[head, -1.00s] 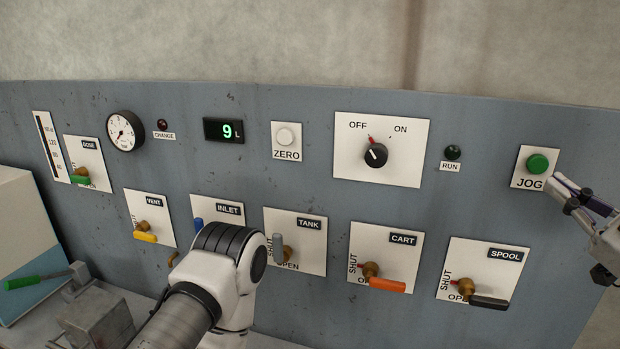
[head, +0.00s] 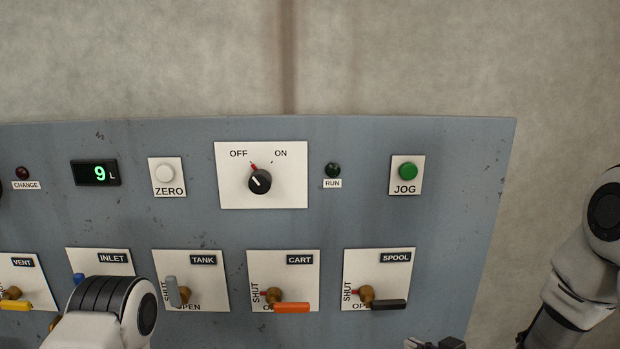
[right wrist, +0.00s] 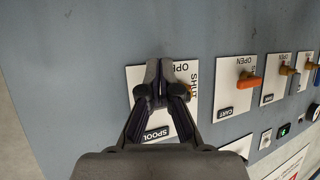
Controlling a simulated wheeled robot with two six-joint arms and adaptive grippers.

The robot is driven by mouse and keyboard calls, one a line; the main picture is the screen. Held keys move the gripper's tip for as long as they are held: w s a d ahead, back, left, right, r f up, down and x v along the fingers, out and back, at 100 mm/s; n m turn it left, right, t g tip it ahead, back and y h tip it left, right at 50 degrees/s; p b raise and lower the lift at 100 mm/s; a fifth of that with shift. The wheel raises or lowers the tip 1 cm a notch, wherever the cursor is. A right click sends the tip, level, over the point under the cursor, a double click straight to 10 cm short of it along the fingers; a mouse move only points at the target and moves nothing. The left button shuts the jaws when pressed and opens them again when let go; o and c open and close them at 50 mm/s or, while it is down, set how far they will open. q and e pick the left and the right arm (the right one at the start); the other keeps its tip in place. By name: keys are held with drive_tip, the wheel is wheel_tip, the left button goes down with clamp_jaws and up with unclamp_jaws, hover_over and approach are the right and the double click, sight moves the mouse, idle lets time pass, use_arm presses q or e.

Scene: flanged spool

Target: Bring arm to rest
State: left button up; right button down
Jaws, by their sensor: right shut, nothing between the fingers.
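My right arm comes in from the right in the head view. Its gripper (head: 436,343) shows only in part at the bottom edge, below the SPOOL plate. In the right wrist view the right gripper (right wrist: 160,72) is shut and empty, its fingers in front of the SPOOL plate (right wrist: 158,133) and hiding most of that valve. Whether it touches the panel cannot be told. In the head view the SPOOL valve's black handle (head: 389,305) points right. A white link of my left arm is at the lower left; its gripper is out of view.
The grey panel (head: 450,230) carries the green JOG button (head: 408,171), OFF/ON knob (head: 260,180) pointing toward OFF, ZERO button (head: 165,173) and display (head: 95,173) reading 9 L. The orange CART handle (head: 292,307) sticks out left of SPOOL. The RUN lamp (head: 332,170) is dark.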

drive_tip(key=s+d+f+m+g+h+b, duration=0.2)
drive_tip(key=s+f+g, duration=0.3)
drive_tip(key=s+f, duration=1)
drive_tip(key=s+d+f+m+g+h+b, duration=0.2)
drive_tip(key=s+f+g, duration=0.4)
drive_tip(key=s+f, duration=0.8)
drive_tip(key=s+m+h+b, duration=0.1)
drive_tip(key=s, duration=0.1)
drive_tip(key=shift+s+d+f+g+h, duration=0.3)
drive_tip(key=shift+s+d+f, duration=0.1)
drive_tip(key=shift+s, duration=0.1)
